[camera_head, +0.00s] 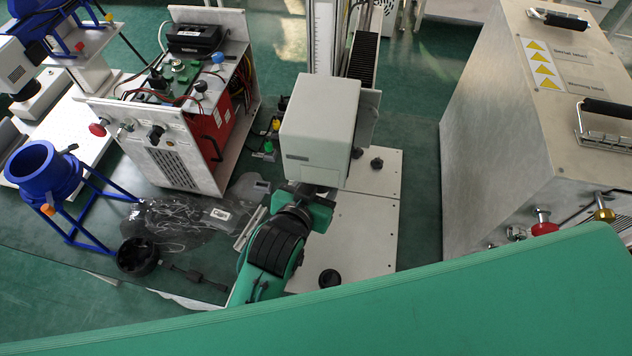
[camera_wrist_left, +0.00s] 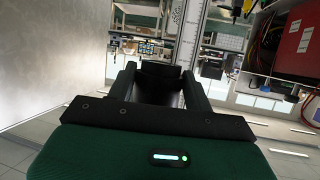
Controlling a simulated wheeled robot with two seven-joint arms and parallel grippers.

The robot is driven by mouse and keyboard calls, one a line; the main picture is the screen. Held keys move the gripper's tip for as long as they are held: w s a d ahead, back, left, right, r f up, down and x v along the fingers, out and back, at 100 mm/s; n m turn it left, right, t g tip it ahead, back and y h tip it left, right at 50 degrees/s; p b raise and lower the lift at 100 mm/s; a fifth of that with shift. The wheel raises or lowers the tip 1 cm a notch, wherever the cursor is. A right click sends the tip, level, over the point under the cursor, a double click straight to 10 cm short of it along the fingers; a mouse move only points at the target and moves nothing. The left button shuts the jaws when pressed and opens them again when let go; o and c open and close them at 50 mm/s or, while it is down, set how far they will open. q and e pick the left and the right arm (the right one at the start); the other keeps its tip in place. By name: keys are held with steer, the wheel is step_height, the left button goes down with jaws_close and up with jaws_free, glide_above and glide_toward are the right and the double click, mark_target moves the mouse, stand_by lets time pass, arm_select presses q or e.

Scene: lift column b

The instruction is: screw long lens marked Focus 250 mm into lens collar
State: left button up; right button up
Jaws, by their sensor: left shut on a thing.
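My left gripper (camera_head: 300,203) reaches in at the front middle of the head view, beside the lower end of a grey-white box-shaped housing (camera_head: 318,125). In the left wrist view my left gripper (camera_wrist_left: 160,82) is shut on a dark, roughly cylindrical thing (camera_wrist_left: 160,78) between its two black fingers. I cannot read any marking on it, so I cannot confirm that it is the Focus 250 mm lens. I cannot make out the lens collar in either view. My right gripper is in neither view.
A blue funnel-like ring on a blue frame (camera_head: 58,185) stands at the left. An open electronics box (camera_head: 175,130) with wires is behind it. A black round part (camera_head: 137,257) lies on the dark mat. A large metal cabinet (camera_head: 520,130) blocks the right side.

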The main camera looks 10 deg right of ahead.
arm_select(q)
steer(key=o, duration=1.3)
steer(key=m+g+h, duration=0.2)
steer(key=m, duration=0.1)
steer(key=w+a+m+g+h, duration=0.1)
steer(key=shift+g, duration=0.3)
steer(key=shift+d+m+g+h, duration=0.1)
steer(key=shift+m+g+h, duration=0.6)
steer(key=shift+m+g, duration=0.3)
steer(key=m+g, duration=0.1)
steer(key=m+g+h, duration=0.1)
steer(key=m+g, duration=0.1)
steer(key=shift+w, duration=0.3)
steer(key=m+g, duration=0.2)
steer(key=shift+g, duration=0.4)
